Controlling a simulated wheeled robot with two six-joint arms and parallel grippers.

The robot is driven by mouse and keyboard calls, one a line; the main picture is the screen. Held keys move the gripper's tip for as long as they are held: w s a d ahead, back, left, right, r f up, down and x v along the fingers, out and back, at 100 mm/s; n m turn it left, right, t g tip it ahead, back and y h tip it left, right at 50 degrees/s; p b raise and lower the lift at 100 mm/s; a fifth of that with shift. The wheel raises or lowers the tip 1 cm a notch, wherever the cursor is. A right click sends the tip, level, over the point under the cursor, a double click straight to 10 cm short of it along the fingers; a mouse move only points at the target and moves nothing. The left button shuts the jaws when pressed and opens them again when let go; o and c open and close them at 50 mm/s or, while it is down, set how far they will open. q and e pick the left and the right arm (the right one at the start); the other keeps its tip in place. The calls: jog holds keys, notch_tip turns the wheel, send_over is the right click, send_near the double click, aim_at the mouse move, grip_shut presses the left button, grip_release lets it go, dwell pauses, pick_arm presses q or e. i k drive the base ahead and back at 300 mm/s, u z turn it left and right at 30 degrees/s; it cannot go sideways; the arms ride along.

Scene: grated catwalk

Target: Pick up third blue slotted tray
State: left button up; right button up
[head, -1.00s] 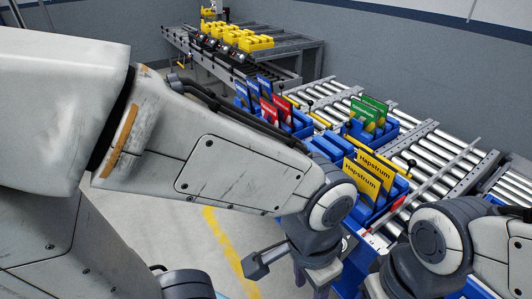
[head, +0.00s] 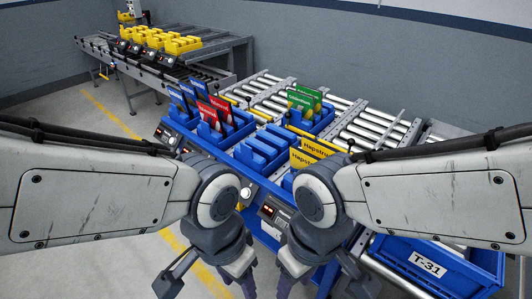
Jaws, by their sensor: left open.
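Several blue slotted trays stand on the blue-edged roller conveyor. One holds blue and red cards (head: 215,112) at its left end. Beside it is an empty-looking blue slotted tray (head: 262,150). A tray with green cards (head: 305,103) stands farther back, and one with yellow Hapstrum cards (head: 308,154) is nearer, partly hidden by my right arm. Which one counts as third I cannot tell. My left gripper (head: 240,284) is open, low at the bottom edge in front of the conveyor, apart from the trays. My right gripper (head: 285,288) is beside it, its fingertips cut off by the frame.
A blue bin marked T-31 (head: 430,262) sits at the lower right. A second conveyor with yellow trays (head: 160,40) stands at the back left. Bare rollers (head: 375,130) lie right of the trays. Floor with a yellow line (head: 110,115) is open on the left.

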aim_at(264, 153)
jog(key=u, duration=0.5)
jog(key=k, duration=0.6)
jog(key=u, duration=1)
jog(key=i, duration=1.7)
jog(key=z, duration=1.15)
jog(key=i, duration=0.85)
jog(key=z, duration=0.95)
